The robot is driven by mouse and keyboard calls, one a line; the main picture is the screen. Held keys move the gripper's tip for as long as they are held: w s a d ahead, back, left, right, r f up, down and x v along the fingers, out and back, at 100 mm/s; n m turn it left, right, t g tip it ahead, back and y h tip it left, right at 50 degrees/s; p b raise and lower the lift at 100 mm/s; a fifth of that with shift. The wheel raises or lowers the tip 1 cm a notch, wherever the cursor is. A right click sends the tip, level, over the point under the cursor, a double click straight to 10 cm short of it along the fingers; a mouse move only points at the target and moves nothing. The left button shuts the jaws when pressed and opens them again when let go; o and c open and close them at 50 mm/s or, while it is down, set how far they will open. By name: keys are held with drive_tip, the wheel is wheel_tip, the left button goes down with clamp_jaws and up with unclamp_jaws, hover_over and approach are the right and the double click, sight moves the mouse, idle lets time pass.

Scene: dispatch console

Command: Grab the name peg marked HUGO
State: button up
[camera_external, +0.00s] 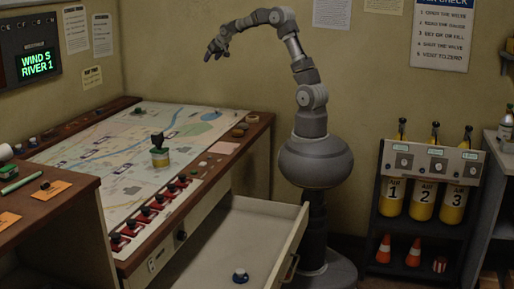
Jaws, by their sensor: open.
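My gripper (210,54) is open and empty, raised high above the far side of the map table (228,160), in front of the wall. No lettering can be read on any peg, so I cannot tell which is HUGO. A small round blue-and-white piece (240,276) lies in the open drawer (215,262), well below my gripper. Other small peg-like pieces stand on the table: a dark one (34,142) at the left edge and a green one (138,109) near the back. My gripper touches none of them.
Red switches (145,214) line the front edge. Brown round pieces (240,130) sit at the right edge. A rack of yellow cylinders (422,200) stands right. The pulled-out drawer juts into the floor space.

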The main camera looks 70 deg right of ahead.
drive_tip(key=s+d+f+m+g, duration=0.1)
drive_tip(key=s+d+f, duration=0.1)
drive_tip(key=d+f, duration=0.45)
drive_tip(key=s+d+f+m+g, duration=0.1)
drive_tip(key=s+d+f+g, duration=0.2)
drive_tip(key=f, duration=0.7)
drive_tip(key=m+p, duration=0.1)
approach(236, 113)
drive_tip(key=d, duration=0.3)
drive_tip(key=shift+y, duration=0.4)
drive_tip(key=x, duration=0.2)
drive_tip(key=b+x, duration=0.1)
drive_tip(key=x, duration=0.2)
drive_tip(key=w+b+x, duration=0.1)
drive_tip(key=x, duration=0.1)
drive_tip(key=shift+w+a+f, duration=0.1)
drive_tip(key=shift+a+f, duration=0.05)
drive_tip(key=shift+a, duration=0.05)
drive_tip(key=c, duration=1.1)
